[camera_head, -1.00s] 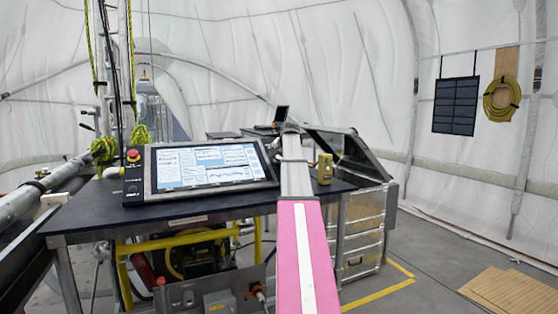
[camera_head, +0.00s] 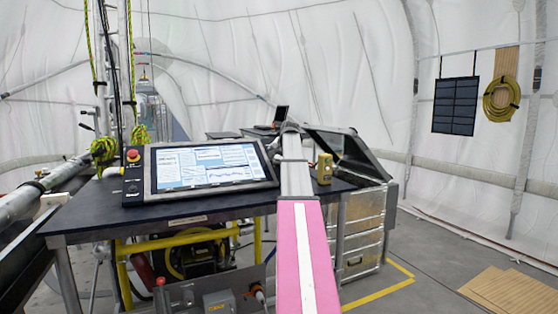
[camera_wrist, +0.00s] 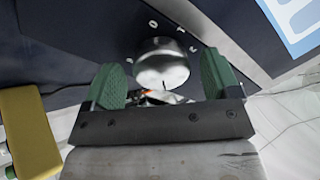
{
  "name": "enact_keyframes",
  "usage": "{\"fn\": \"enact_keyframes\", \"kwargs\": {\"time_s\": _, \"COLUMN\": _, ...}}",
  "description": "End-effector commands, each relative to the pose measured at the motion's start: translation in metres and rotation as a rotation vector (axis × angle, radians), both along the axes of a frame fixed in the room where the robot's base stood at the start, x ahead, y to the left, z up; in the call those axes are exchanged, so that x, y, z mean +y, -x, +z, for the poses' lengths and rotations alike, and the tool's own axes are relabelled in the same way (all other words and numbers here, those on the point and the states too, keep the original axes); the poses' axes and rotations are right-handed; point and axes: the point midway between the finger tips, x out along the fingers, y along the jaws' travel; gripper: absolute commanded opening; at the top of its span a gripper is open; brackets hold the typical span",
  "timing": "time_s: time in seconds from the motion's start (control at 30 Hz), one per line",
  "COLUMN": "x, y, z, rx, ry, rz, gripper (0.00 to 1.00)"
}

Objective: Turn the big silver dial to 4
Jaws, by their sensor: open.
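The big silver dial (camera_wrist: 162,62) shows in the wrist view on a dark panel, with small white marks around its far side that are too blurred to read. A small dark line shows near its lower edge. My gripper (camera_wrist: 160,82) is open, its green-padded fingers left and right of the dial with visible gaps. The dial lies between and slightly beyond the pads; I cannot tell whether they reach down around it. In the head view my arm hides the dial and the fingers.
A yellow block (camera_wrist: 30,130) stands at left in the wrist view; it also shows right of my arm in the head view (camera_head: 323,168). A screen (camera_head: 210,166) with a red button (camera_head: 132,155) sits on the dark table (camera_head: 100,212). An open-lidded metal case (camera_head: 362,235) stands right.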

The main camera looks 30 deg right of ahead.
Motion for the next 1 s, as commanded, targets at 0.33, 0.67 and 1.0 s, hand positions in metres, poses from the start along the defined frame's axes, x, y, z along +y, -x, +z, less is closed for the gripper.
{"fn": "enact_keyframes", "kwargs": {"time_s": 0.33, "x": 0.001, "y": 0.036, "z": 0.047, "rx": -0.002, "ry": 0.001, "rz": 0.000, "gripper": 0.82}}
{"fn": "enact_keyframes", "kwargs": {"time_s": 0.67, "x": 0.000, "y": 0.061, "z": 0.080, "rx": -0.001, "ry": 0.000, "rz": 0.000, "gripper": 0.82}}
{"fn": "enact_keyframes", "kwargs": {"time_s": 1.0, "x": 0.000, "y": 0.063, "z": 0.083, "rx": -0.001, "ry": 0.001, "rz": 0.000, "gripper": 0.82}}
